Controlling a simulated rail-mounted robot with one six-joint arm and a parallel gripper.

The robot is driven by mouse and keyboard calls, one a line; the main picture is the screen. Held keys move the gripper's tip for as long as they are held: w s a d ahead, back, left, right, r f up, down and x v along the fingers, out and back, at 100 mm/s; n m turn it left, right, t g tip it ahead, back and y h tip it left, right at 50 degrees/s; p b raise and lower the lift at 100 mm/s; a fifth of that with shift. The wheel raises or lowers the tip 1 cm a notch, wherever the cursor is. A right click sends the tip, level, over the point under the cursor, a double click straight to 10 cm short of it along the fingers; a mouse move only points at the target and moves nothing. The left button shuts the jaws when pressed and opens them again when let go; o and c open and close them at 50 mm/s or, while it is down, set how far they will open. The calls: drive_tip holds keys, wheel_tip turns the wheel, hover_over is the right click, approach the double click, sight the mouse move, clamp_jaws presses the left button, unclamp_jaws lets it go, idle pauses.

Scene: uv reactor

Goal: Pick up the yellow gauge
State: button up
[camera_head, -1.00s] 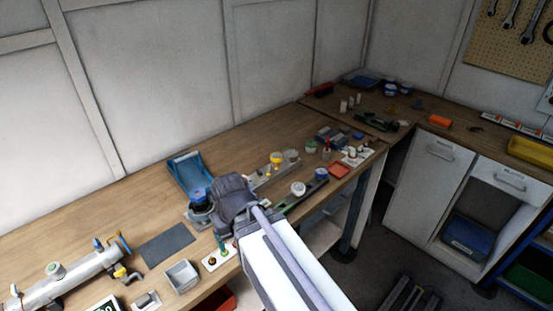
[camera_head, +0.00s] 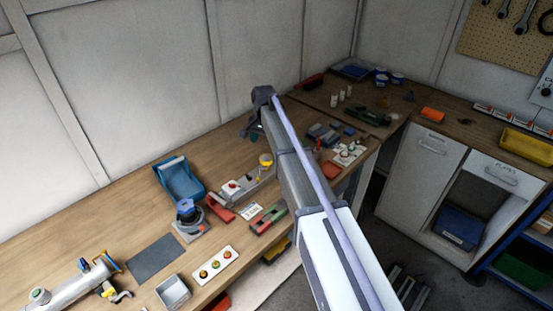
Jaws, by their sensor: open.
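The yellow gauge (camera_head: 265,161) stands on the bench just left of my arm, by the end of a grey metal fixture (camera_head: 248,185). It is a small yellow piece with a pale round top. My gripper (camera_head: 250,131) is beyond and above it, over the back part of the bench near the wall. It is open and apart from the gauge. The fingers are small and dark, and I cannot make out anything between them.
A button panel (camera_head: 215,263), a grey mat (camera_head: 153,257) and a grey box (camera_head: 173,291) lie nearer. My arm hides part of the bench to the right.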

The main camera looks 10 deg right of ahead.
sight(266, 158)
drive_tip(key=f+b, duration=1)
drive_tip(key=f, duration=0.1)
drive_tip(key=shift+w+d+f, duration=0.1)
drive_tip(key=shift+w, duration=0.1)
drive_tip(key=shift+r, duration=0.25)
drive_tip(key=shift+c, duration=0.2)
drive_tip(key=c, duration=1)
